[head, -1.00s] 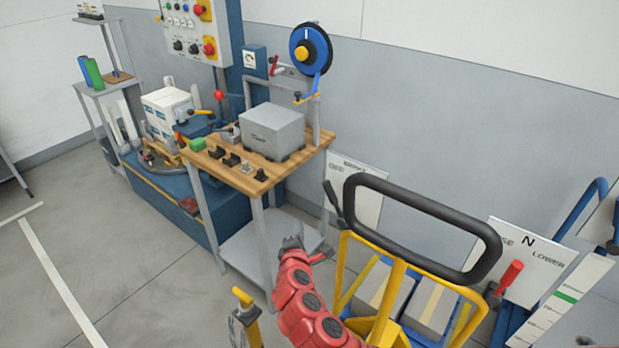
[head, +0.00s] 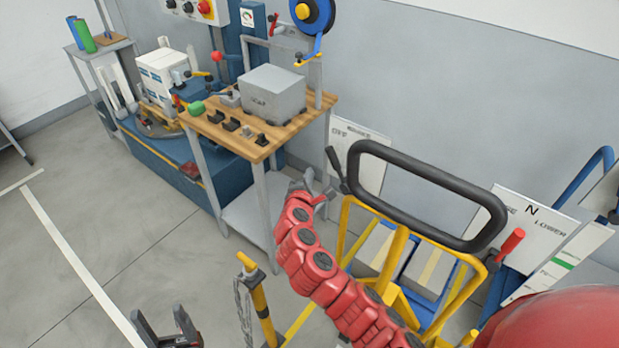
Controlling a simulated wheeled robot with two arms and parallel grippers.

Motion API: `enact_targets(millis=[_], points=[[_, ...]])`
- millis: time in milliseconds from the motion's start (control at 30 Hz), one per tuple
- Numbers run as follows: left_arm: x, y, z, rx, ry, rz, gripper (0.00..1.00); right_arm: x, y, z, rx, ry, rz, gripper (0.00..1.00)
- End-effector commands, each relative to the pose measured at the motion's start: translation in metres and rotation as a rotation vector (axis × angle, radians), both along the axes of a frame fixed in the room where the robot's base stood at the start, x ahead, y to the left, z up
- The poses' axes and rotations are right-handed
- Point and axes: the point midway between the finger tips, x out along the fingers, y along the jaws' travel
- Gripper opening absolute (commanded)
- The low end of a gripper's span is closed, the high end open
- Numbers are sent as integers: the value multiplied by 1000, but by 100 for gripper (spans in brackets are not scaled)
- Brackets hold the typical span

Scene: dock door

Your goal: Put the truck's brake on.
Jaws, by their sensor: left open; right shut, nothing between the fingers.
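The truck's black loop handle (head: 425,190) rises above its yellow frame (head: 398,255). A short black lever (head: 336,168) stands at the handle's left side, tilted up to the left, in front of a white plate (head: 367,165) with partly hidden lettering that starts with OFF. My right gripper (head: 318,188), at the end of the red arm, is shut and empty, just below and left of that lever. I cannot tell whether it touches the lever. My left gripper (head: 165,328) is open and empty at the bottom left, over the floor.
A red-gripped lever (head: 510,243) stands at the truck's right by a plate marked N and LOWER. Grey boxes (head: 428,270) sit behind the yellow frame. A wooden-topped bench (head: 258,150) is at the left. A yellow post with a chain (head: 259,298) stands at the front. Floor at left is clear.

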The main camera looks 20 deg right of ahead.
Motion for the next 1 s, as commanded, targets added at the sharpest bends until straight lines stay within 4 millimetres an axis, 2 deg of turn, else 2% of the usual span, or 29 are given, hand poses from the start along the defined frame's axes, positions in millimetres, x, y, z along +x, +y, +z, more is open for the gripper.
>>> enact_targets(millis=[200,500,700,1000], points=[[0,0,7,0,0,0,62,27,-13,-8,2,4,-3,0],[0,0,11,0,0,0,62,52,-25,-16,1,5,-3,0],[0,0,27,0,0,0,62,38,-41,0,1,-1,1,0],[0,0,32,0,0,0,62,29,-51,4,0,2,1,0]])
